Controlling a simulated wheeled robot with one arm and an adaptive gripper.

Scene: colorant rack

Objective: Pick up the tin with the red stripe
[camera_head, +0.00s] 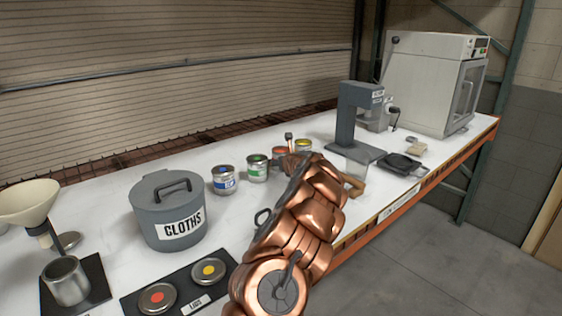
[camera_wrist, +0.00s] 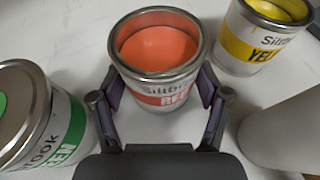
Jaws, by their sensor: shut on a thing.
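The tin with the red stripe (camera_wrist: 172,88) is open, full of orange-red paint, and stands upright between the fingers of my gripper (camera_wrist: 160,98) in the wrist view. The fingers press on its two sides, and my gripper is shut on it. In the head view the red-striped tin (camera_head: 279,153) shows only in part, behind my copper-coloured arm. I cannot tell whether its base touches the table. The yellow tin (camera_wrist: 262,42) stands apart to its right, and the green tin (camera_wrist: 38,120) stands close on the left, nearer the wrist camera.
A blue tin (camera_head: 224,181) stands left of the green one on the white table (camera_head: 110,185). A grey cloths bin (camera_head: 168,212), a black lids mat (camera_head: 215,290) and a funnel (camera_head: 30,200) are further left. A grey dispenser stand (camera_head: 352,115) and a white oven-like machine (camera_head: 425,80) are right.

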